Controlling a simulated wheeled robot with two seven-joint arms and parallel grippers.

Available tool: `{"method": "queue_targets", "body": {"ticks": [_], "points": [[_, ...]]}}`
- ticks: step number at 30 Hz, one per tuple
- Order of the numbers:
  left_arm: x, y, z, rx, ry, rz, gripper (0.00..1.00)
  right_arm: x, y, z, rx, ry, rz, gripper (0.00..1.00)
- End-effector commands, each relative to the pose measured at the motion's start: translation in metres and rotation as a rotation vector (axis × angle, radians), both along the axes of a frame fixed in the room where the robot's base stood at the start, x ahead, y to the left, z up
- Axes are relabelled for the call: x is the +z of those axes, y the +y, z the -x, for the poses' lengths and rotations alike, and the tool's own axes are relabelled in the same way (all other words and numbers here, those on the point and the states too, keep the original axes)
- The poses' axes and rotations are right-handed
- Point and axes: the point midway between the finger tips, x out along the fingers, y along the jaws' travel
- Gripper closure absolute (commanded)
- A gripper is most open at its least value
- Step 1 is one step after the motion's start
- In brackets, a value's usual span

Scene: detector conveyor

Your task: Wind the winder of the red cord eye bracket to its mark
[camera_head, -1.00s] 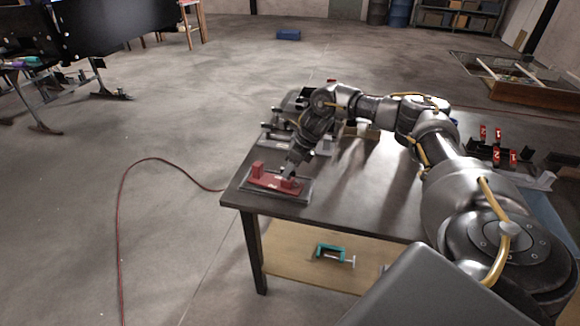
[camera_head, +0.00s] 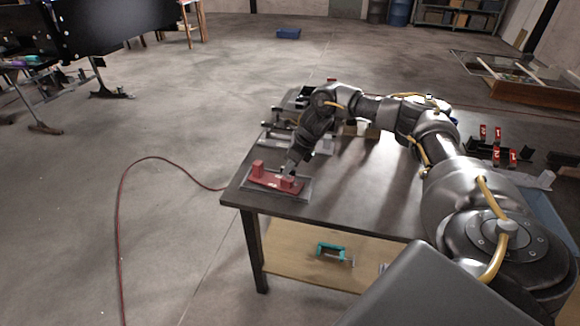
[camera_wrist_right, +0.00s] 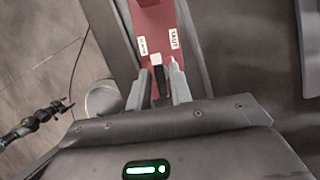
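The red cord eye bracket (camera_head: 267,181) lies on a grey base plate (camera_head: 303,197) at the table's near left corner. One upright red block stands at its left end and another nearer its right end. My right gripper (camera_head: 291,172) reaches down to the bracket's right part. In the right wrist view, the two fingers of my right gripper (camera_wrist_right: 160,84) stand either side of a small dark piece with a pale end (camera_wrist_right: 157,66), which looks like the winder. Whether the fingers press on it is unclear. White labels (camera_wrist_right: 173,38) show on the red bracket (camera_wrist_right: 153,18). My left gripper is out of view.
The dark table (camera_head: 350,205) holds grey fixtures (camera_head: 285,125) behind my right wrist and red numbered tags (camera_head: 498,142) at the right. A teal clamp (camera_head: 332,251) lies on the lower wooden shelf. A red cable (camera_head: 122,220) runs over the floor at left.

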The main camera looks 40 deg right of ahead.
Motion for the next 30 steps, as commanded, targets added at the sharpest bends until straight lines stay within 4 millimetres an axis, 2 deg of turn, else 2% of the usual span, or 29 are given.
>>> {"method": "queue_targets", "body": {"ticks": [2,10,14,24,30], "points": [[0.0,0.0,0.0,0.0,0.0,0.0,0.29,0.0,0.0,0.0,0.0,0.0,0.0,0.68],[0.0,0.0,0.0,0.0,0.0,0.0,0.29,0.0,0.0,0.0,0.0,0.0,0.0,0.68],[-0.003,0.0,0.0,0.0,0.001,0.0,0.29,0.008,-0.003,0.002,0.0,-0.001,0.0,0.68],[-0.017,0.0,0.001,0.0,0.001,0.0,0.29,0.067,-0.019,0.021,-0.001,-0.004,0.0,0.68],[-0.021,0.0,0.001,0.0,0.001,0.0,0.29,0.092,-0.026,0.029,-0.001,-0.002,-0.001,0.68]]}}
